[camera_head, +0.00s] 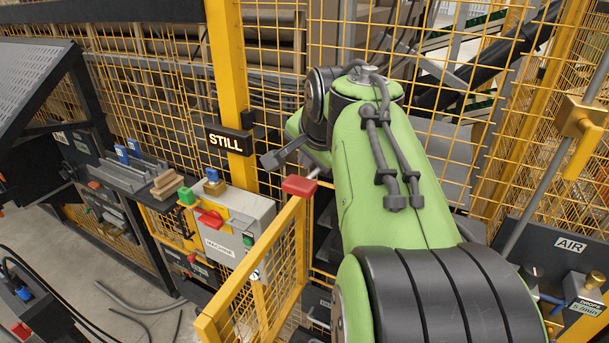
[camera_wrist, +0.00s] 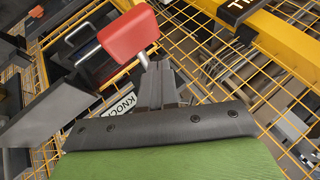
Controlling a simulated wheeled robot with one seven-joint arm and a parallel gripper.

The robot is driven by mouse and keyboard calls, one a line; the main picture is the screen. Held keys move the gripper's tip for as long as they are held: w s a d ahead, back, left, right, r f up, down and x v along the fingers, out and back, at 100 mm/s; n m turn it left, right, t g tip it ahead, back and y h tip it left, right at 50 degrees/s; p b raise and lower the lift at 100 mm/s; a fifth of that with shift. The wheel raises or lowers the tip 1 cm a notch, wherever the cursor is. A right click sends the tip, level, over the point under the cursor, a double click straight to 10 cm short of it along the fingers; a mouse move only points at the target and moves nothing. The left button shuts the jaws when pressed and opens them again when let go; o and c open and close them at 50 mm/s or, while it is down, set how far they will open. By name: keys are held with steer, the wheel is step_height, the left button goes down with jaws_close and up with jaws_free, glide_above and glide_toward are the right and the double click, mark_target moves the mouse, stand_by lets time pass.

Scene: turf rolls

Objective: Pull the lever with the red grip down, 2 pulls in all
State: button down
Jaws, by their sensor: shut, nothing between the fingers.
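The lever's red grip (camera_head: 300,186) shows just left of my green arm in the head view, beside the top of a yellow mesh gate. A short grey rod runs from it up and right toward my arm. In the wrist view the red grip (camera_wrist: 128,45) is large and slightly tilted, up and left of my fingers. My gripper (camera_wrist: 158,66) is shut and empty, with its tips close to the grip's short grey stem. I cannot tell whether they touch. In the head view my gripper (camera_head: 269,161) is up and left of the grip. My arm hides the rest of the lever.
A yellow mesh gate (camera_head: 262,260) stands below the grip, and a mesh fence closes off the back. A STILL sign (camera_head: 230,141) hangs on a yellow post. A grey machine box (camera_head: 232,225) with a red handle is at left. An AIR panel (camera_head: 570,244) is at right.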

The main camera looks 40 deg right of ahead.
mark_target(308, 185)
stand_by(0.5)
steer(key=shift+a+f+b, duration=0.1)
steer(key=shift+f+b, duration=0.3)
steer(key=shift+f, duration=0.05)
steer(key=shift+s+a+f+b, duration=0.1)
steer(key=shift+a+f+b, duration=0.05)
steer(key=shift+f+b, duration=1.3)
steer(key=shift+a+f+b, duration=0.15)
steer(key=shift+f+b, duration=1.1)
steer(key=shift+f, duration=0.35)
stand_by(2.0)
steer(key=shift+r, duration=0.1)
stand_by(0.4)
steer(key=r+p, duration=0.6)
steer(key=shift+d+r, duration=0.15)
steer(key=shift+d, duration=0.05)
steer(key=shift+a+r, duration=0.3)
steer(key=shift+r, duration=0.05)
steer(key=shift+d, duration=0.1)
steer(key=shift+d, duration=0.15)
